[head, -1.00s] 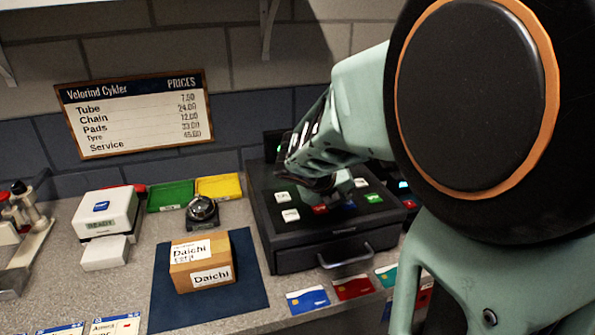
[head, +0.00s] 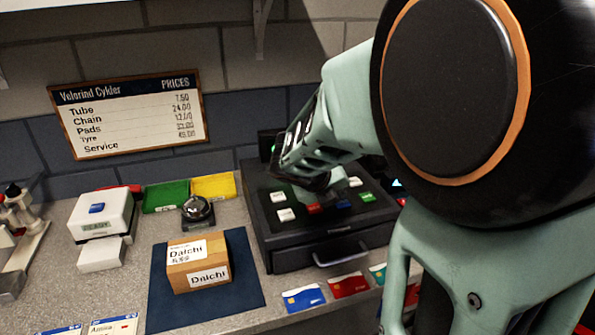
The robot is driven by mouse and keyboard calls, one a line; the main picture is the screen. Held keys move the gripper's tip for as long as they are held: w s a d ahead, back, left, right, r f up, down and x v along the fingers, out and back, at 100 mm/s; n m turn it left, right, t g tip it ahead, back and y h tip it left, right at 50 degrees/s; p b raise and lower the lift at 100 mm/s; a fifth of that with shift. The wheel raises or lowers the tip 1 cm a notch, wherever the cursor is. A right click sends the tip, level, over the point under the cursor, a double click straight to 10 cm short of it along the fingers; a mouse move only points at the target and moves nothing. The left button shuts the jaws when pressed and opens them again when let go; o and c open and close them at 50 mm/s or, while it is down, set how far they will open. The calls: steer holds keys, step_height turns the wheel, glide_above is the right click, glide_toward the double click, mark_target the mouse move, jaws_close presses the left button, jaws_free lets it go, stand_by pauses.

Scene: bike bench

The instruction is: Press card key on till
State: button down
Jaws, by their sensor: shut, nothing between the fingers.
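The till (head: 300,258) is a dark box with a drawer handle, standing on the counter right of centre in the head view. Its top carries white keys (head: 286,214), a red key (head: 315,208), a blue key (head: 344,204) and a green key (head: 367,197). The key labels are too small to read. My gripper (head: 308,194) is shut and empty, pointing down over the keys near the red and blue ones. It hides part of the key area. I cannot tell whether its tip touches a key.
A Daichi box (head: 198,262) sits on a dark blue mat (head: 240,292). A bell (head: 198,211), green tray (head: 166,195), yellow tray (head: 213,186) and white card reader (head: 101,215) stand left of the till. Bank cards (head: 304,297) lie in front of it.

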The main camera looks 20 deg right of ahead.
steer(key=shift+r, duration=0.1)
step_height(320, 180, up, 6)
steer(key=p, duration=0.7)
steer(key=shift+w, duration=0.1)
stand_by(0.4)
